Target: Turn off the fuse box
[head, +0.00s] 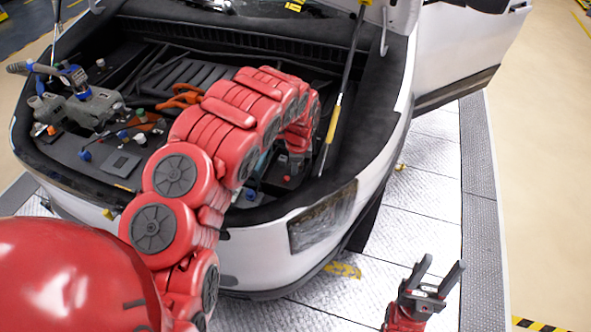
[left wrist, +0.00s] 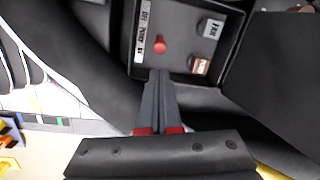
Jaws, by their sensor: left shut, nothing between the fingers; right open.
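The fuse box (left wrist: 186,15) shows in the left wrist view as an open dark box with a grey panel. A red knob (left wrist: 160,45) stands on the panel beside a white label strip (left wrist: 143,30) that seems to read OFF, Power and ON. My left gripper (left wrist: 158,73) is shut and empty, its tips at the box's near edge, just below the knob in the picture. I cannot tell whether they touch anything. In the head view my left arm reaches into the engine bay and hides much of it. My right gripper (head: 437,277) is open and empty, low in front of the car.
Two small labelled blocks (left wrist: 211,28) and (left wrist: 199,66) sit on the panel's right side. The white car (head: 262,255) has its front bay open, with a support strut (head: 340,100) right of my left arm. Reservoirs and caps (head: 95,108) fill the bay's left side.

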